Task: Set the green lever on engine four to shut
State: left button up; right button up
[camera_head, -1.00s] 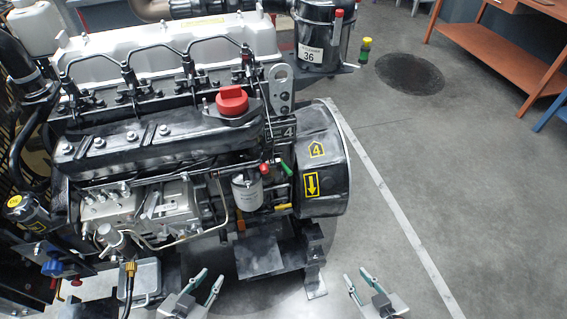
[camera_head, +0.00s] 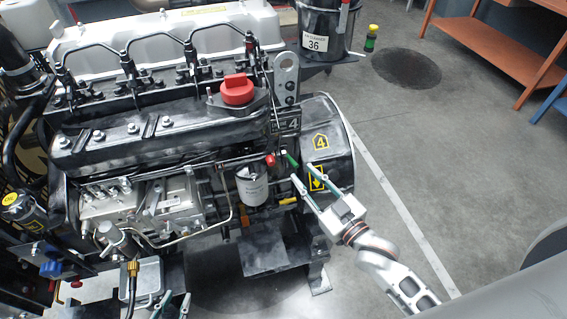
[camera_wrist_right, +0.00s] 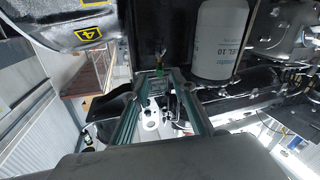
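Engine four (camera_head: 286,124) carries its "4" plate at the right end of the block. My left gripper (camera_head: 177,295) is open and empty at the bottom edge, partly cut off.
A white filter (camera_head: 252,186) hangs just left of the lever, and the black housing (camera_head: 330,150) with yellow marks stands right of it. A red cap (camera_head: 237,90) tops the engine. Open floor (camera_head: 430,160) lies to the right, with an orange bench (camera_head: 490,50) beyond.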

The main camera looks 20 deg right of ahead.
aim_at(294, 161)
jog(key=x, duration=0.6)
jog(key=shift+w, duration=0.15)
grip_shut()
